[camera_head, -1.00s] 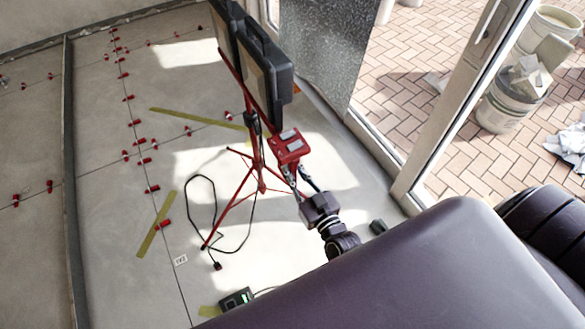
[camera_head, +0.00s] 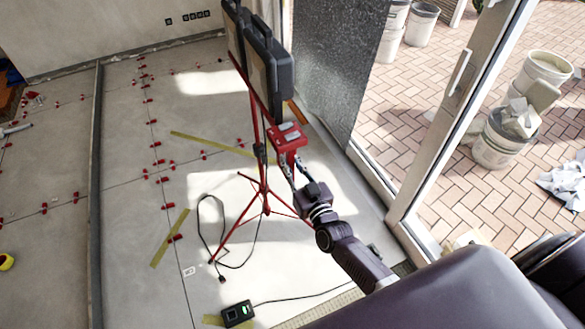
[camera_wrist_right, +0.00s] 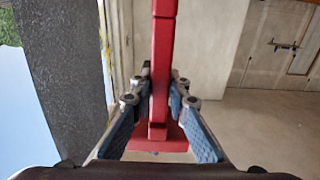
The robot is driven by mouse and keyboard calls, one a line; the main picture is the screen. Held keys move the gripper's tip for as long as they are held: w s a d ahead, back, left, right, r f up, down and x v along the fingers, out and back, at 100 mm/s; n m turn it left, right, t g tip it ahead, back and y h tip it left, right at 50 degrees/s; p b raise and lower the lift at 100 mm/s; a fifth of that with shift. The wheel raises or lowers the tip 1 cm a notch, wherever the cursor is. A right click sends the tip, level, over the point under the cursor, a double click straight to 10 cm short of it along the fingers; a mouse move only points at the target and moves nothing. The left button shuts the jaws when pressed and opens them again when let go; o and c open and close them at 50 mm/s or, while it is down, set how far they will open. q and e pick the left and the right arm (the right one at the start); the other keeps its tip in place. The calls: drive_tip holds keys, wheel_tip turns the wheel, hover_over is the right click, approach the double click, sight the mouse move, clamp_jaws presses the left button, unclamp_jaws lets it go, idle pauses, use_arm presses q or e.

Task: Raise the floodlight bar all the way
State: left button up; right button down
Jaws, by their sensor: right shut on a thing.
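The floodlight stand is a red tripod (camera_head: 265,190) on the tiled floor, with two dark floodlights (camera_head: 267,62) at the top of the picture. A red bar (camera_head: 243,72) runs under the lights and down toward a red block (camera_head: 287,137) at its near end. My right gripper (camera_head: 296,166) is at that block, right of the mast. In the right wrist view, its fingers (camera_wrist_right: 158,92) are shut on a red upright part (camera_wrist_right: 163,60), one on each side. The lights hide part of the bar. My left gripper is not in view.
Red levelling clips (camera_head: 175,238) stand along the tile joints. A dark speckled panel (camera_head: 337,65) and a door frame (camera_head: 440,130) stand to the right.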

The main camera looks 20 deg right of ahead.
sight(293, 153)
wheel_tip(293, 153, up, 5)
drive_tip(key=p, duration=0.2)
drive_tip(key=shift+p, duration=0.4)
drive_tip(key=shift+r, duration=0.25)
drive_tip(key=shift+r+p, duration=0.15)
drive_tip(key=shift+p, duration=0.2)
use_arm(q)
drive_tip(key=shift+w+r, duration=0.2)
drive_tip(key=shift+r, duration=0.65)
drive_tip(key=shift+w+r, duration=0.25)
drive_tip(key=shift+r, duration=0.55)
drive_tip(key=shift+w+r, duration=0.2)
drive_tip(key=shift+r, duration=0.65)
use_arm(e)
drive_tip(key=shift+w+r, duration=0.1)
drive_tip(key=shift+w, duration=0.05)
drive_tip(key=c, duration=1.9)
unclamp_jaws()
drive_tip(key=shift+c, duration=0.2)
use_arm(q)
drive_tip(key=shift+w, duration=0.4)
use_arm(e)
drive_tip(key=shift+o, duration=0.5)
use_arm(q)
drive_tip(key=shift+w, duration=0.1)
use_arm(e)
drive_tip(key=shift+s, duration=0.2)
